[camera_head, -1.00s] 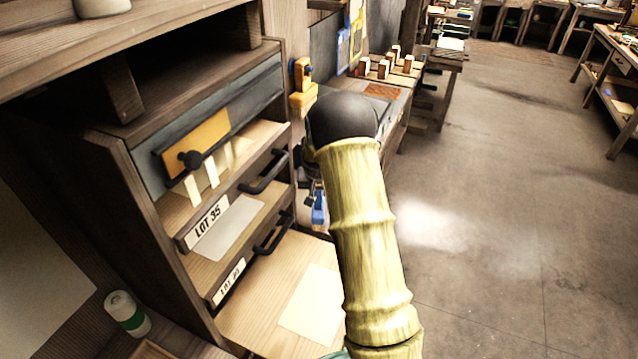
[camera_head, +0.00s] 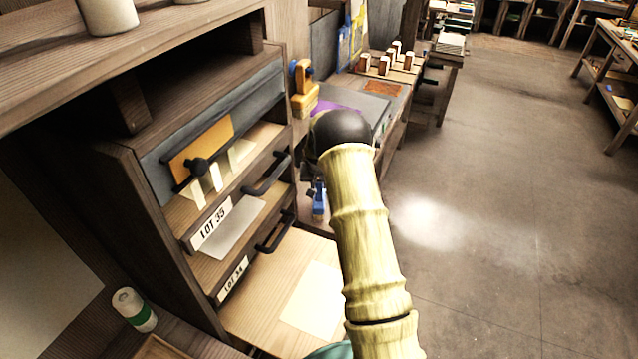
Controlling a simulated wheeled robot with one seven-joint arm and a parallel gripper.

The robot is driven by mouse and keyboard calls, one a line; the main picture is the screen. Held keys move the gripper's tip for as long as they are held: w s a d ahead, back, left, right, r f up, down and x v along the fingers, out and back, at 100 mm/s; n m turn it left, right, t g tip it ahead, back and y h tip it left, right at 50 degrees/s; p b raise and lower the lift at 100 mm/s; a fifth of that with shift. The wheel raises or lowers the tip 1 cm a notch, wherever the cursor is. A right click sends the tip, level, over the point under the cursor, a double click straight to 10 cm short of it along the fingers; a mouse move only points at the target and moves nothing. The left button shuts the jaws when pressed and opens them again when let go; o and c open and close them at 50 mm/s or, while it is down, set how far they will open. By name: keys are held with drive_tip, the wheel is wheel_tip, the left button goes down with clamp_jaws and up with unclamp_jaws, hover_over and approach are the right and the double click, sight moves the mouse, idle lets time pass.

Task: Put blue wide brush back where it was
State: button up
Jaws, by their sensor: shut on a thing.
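My gripper is not clearly seen; my yellow, bamboo-like arm with its dark round joint reaches forward and hides what lies behind it. A small blue item (camera_head: 318,201) with dark parts beside it shows just left of my arm, near the right end of the drawer unit. It is too small and too covered to tell whether it is the blue wide brush or whether anything holds it. No other blue brush can be made out.
A wooden drawer unit (camera_head: 150,150) stands at left, with labelled drawers pulled out. An orange tool (camera_head: 304,95) is at its far right corner. A bench beyond bears a purple patch (camera_head: 338,104) and several small blocks. The floor (camera_head: 480,220) at right is clear.

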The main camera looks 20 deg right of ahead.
drive_tip(key=shift+f, duration=0.35)
drive_tip(key=shift+f, duration=0.15)
drive_tip(key=o, duration=1)
drive_tip(key=shift+c, duration=0.2)
drive_tip(key=b+v, duration=0.3)
drive_tip(key=v, duration=0.9)
